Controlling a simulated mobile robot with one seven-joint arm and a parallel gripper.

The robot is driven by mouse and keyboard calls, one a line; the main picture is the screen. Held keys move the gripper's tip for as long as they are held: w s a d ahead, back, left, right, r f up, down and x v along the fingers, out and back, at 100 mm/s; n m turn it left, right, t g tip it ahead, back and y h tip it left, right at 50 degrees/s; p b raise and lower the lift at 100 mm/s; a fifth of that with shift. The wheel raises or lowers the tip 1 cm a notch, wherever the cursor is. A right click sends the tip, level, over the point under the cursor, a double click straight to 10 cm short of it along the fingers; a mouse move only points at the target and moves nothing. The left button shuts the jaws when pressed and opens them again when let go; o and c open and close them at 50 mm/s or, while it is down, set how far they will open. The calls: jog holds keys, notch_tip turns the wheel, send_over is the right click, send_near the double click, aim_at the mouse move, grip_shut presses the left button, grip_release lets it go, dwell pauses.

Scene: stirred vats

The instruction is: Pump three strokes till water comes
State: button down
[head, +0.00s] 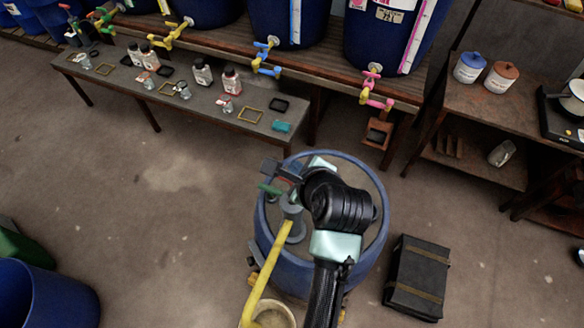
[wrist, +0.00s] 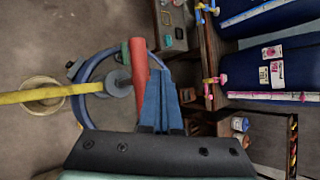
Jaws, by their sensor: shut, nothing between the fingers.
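A blue barrel (head: 262,225) with a grey top stands in the middle of the head view. A grey pump (head: 292,210) rises from its top, and a yellow spout (head: 265,270) runs from it down to a pale bucket (head: 272,316). In the wrist view the pump's red handle grip (wrist: 139,66) stands just left of my gripper (wrist: 158,75). My gripper's blue fingers are together and hold nothing; whether they touch the grip is unclear. In the head view my gripper (head: 276,170) is over the barrel's back-left part, and my arm hides much of the barrel top.
A low bench (head: 175,98) with bottles and small trays is behind, below a shelf of large blue vats (head: 290,25) with coloured taps. A dark case (head: 418,277) lies right of the barrel. Shelving (head: 490,100) stands at right. Floor at left is mostly clear.

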jog(key=shift+r+p, duration=2.4)
jog(key=shift+r, duration=0.2)
dwell(0.5)
